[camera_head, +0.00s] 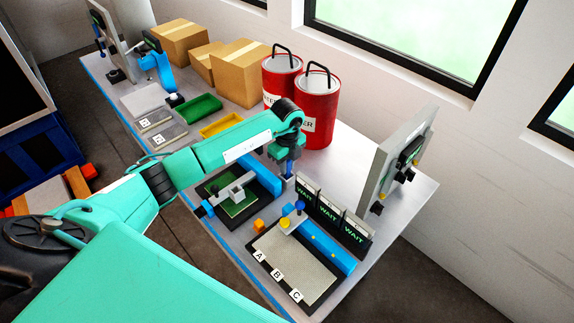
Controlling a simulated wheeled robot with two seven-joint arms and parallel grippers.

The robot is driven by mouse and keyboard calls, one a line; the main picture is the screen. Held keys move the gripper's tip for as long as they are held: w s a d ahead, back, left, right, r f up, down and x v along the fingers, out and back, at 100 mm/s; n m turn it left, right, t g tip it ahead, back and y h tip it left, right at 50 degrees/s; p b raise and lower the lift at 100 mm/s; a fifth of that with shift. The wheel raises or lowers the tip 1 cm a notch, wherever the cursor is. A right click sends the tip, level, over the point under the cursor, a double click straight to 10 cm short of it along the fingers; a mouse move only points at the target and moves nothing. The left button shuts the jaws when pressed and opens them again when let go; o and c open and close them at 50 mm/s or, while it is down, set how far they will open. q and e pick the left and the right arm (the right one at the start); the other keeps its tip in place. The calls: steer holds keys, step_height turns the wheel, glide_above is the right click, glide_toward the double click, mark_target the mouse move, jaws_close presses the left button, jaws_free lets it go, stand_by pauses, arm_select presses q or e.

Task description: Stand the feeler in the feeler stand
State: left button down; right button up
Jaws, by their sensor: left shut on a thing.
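My left gripper (289,176) points down over the bench, between the dark fixture with the green board and the row of "WAIT" displays. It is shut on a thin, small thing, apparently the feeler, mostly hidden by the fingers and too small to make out. A small orange block (259,226) stands at the corner of the grey plate; I cannot tell if it is the feeler stand. A yellow piece with a blue knob (299,206) sits on the blue rail (325,248) at the plate's back edge. My right gripper is not in view.
The grey plate (305,262) is marked A, B, C. Displays (329,208) and an upright panel (398,160) stand behind and right. Two red drums (318,112), cardboard boxes (238,75), green (199,109) and yellow trays (221,125) stand farther back.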

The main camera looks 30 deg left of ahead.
arm_select(q)
steer(key=shift+f, duration=0.8)
steer(key=c, duration=1.3)
jaws_free()
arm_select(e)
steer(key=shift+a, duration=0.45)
